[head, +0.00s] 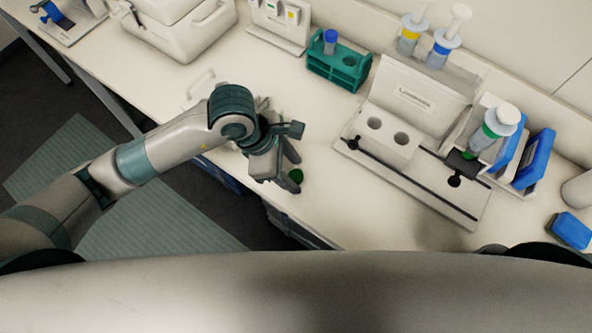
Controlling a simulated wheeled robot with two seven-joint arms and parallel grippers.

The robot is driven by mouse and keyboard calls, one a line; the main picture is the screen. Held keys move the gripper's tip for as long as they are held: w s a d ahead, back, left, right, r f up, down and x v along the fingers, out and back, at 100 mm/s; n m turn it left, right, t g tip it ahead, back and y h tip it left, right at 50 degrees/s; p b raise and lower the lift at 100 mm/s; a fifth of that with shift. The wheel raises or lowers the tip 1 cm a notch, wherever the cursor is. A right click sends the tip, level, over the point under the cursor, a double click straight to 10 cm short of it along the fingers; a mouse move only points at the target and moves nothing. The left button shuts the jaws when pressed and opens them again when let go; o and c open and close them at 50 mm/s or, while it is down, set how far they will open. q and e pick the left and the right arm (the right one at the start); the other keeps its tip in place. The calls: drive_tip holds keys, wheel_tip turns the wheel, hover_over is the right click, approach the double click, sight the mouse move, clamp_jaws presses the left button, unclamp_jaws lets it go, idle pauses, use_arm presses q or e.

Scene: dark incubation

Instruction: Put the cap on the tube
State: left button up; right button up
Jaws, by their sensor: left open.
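A small dark green cap (296,175) is at the front edge of the white bench, right by the fingertips of my left gripper (290,169). The gripper is open and points down to the right; I cannot tell whether a finger touches the cap. A tube with a blue top (330,41) stands upright in a teal rack (338,70) at the back of the bench, well above the gripper in the picture. My right gripper is out of view.
A white device with two round wells (388,152) stands right of the gripper. Right of it are a green-banded dispenser (491,130) and blue boxes (533,158). Two more dispensers (445,46) stand behind. A white cooler box (186,35) is at upper left. Bench between gripper and rack is clear.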

sight(297, 177)
use_arm(q)
drive_tip(key=shift+f, duration=0.15)
drive_tip(key=shift+c, duration=0.7)
drive_tip(key=c, duration=1)
drive_tip(key=shift+r+b, duration=0.5)
drive_tip(key=shift+r, duration=0.25)
drive_tip(key=r, duration=0.1)
drive_tip(key=r+b, duration=0.1)
drive_tip(key=d+r, duration=0.1)
drive_tip(key=shift+s+d+b, duration=0.1)
drive_tip(key=shift+s+b, duration=0.15)
drive_tip(key=shift+b, duration=0.1)
drive_tip(key=s+d+r+b, duration=0.3)
drive_tip(key=s+d+r, duration=0.2)
drive_tip(key=d, duration=0.4)
drive_tip(key=shift+s+r, duration=0.15)
drive_tip(key=shift+r, duration=0.65)
